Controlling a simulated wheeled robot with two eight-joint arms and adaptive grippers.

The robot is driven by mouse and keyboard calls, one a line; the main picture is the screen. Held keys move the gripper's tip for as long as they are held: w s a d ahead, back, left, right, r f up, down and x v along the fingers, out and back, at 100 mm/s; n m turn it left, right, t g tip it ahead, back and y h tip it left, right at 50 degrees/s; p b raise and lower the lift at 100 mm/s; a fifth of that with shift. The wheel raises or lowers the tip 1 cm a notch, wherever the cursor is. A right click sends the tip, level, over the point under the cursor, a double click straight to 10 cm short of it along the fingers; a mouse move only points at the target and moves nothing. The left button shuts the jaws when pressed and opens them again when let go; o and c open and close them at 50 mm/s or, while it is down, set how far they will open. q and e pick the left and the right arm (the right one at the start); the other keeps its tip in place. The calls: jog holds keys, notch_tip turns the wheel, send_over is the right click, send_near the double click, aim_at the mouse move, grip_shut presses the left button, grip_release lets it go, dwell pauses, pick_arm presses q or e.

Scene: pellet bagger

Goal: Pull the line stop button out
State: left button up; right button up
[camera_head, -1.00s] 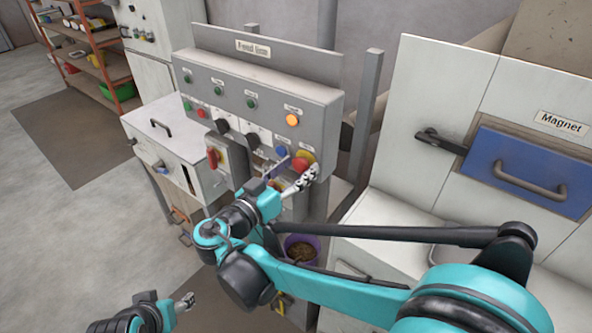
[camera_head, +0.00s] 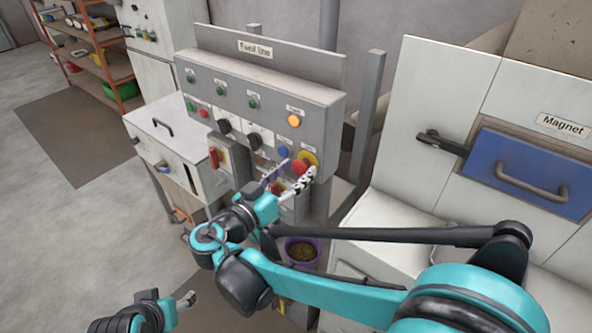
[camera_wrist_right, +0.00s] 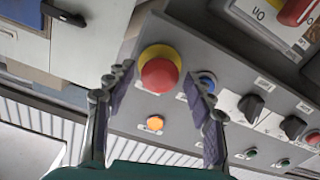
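The line stop button is a red mushroom head (camera_head: 300,167) on a yellow collar (camera_head: 309,157), at the lower right of the grey control panel. In the right wrist view the red head (camera_wrist_right: 159,75) lies ahead between the two fingers, with clear gaps on both sides. My right gripper (camera_wrist_right: 160,82) is open and empty. In the head view its fingers (camera_head: 303,184) show just below and right of the button, partly overlapping it. My left gripper (camera_head: 188,299) is low at the bottom left, away from the panel; its opening is too small to judge.
A blue button (camera_head: 283,152) and black knobs (camera_head: 255,141) sit left of the red head. An orange lamp (camera_head: 294,121) glows above. A red-handled switch (camera_head: 214,158) is further left. A white cabinet with a blue magnet drawer (camera_head: 522,174) stands at right.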

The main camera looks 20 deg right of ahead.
jog(key=v, duration=0.7)
jog(key=shift+s+a, duration=0.2)
jog(key=shift+a, duration=0.1)
dwell(0.3)
jog(key=s+d+f+n+g+y, duration=0.2)
jog(key=d+f+n+g+y, duration=0.15)
jog(key=d+f, duration=0.55)
jog(key=s+d+f+n+y, duration=0.1)
jog(key=s+f+n+y, duration=0.3)
jog(key=s+f+y, duration=0.3)
jog(key=s+y, duration=0.2)
jog(key=y, duration=0.1)
jog(key=shift+f+y, duration=0.25)
jog(key=shift+y, duration=0.1)
